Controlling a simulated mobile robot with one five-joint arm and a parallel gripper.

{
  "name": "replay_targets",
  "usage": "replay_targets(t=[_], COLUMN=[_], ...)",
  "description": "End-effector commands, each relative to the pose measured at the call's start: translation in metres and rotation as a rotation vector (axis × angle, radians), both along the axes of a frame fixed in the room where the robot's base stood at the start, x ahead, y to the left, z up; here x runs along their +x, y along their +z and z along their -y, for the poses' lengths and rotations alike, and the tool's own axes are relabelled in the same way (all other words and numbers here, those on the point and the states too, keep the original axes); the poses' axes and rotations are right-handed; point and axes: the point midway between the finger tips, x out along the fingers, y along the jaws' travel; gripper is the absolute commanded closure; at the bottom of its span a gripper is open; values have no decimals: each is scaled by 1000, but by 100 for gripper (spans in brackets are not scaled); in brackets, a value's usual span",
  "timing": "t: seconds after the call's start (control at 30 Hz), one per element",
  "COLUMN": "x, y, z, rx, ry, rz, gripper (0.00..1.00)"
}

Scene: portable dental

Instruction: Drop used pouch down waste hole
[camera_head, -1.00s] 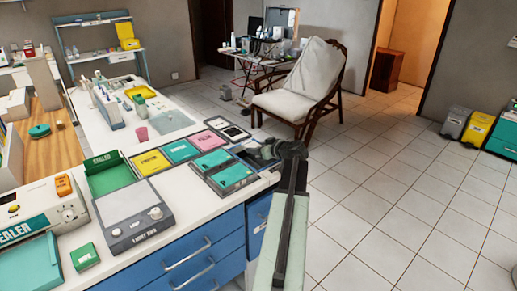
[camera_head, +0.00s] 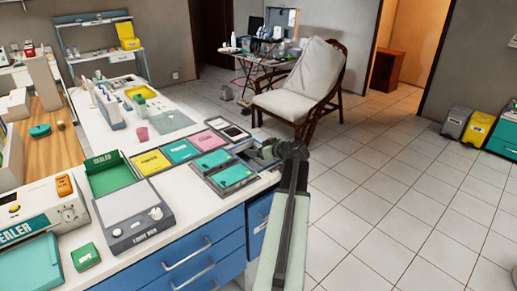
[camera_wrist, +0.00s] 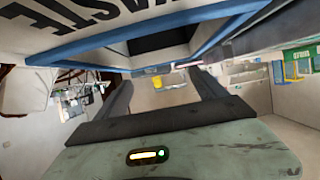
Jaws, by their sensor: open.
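My gripper (camera_head: 262,153) is open at the far right corner of the white counter, its arm reaching up from the bottom of the head view. In the wrist view the two dark fingers (camera_wrist: 160,82) stand apart, and I see nothing held between them. The waste hole (camera_wrist: 160,40) is a dark opening with a blue rim, just beyond the fingers at the top of the wrist view. An upside-down black waste label (camera_wrist: 100,18) lies beside it. In the head view my gripper largely covers the hole. I cannot make out the used pouch.
Teal pads (camera_head: 232,176) lie just left of my gripper. Yellow (camera_head: 150,162), teal (camera_head: 181,150) and pink (camera_head: 208,140) panels line the counter. A green tray (camera_head: 108,176) and a grey device (camera_head: 133,215) stand nearer.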

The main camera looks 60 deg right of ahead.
Motion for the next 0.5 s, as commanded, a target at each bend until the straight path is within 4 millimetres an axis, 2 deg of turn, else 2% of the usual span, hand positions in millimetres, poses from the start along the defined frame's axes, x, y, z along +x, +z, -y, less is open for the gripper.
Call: replay_targets(t=[0.17,0.4,0.5], x=[-20,-61,-67], y=[12,29,30], z=[-8,-21,-23], rx=[0,1,0], ry=[-1,-1,0], rz=[0,0,0], gripper=[19,19,19])
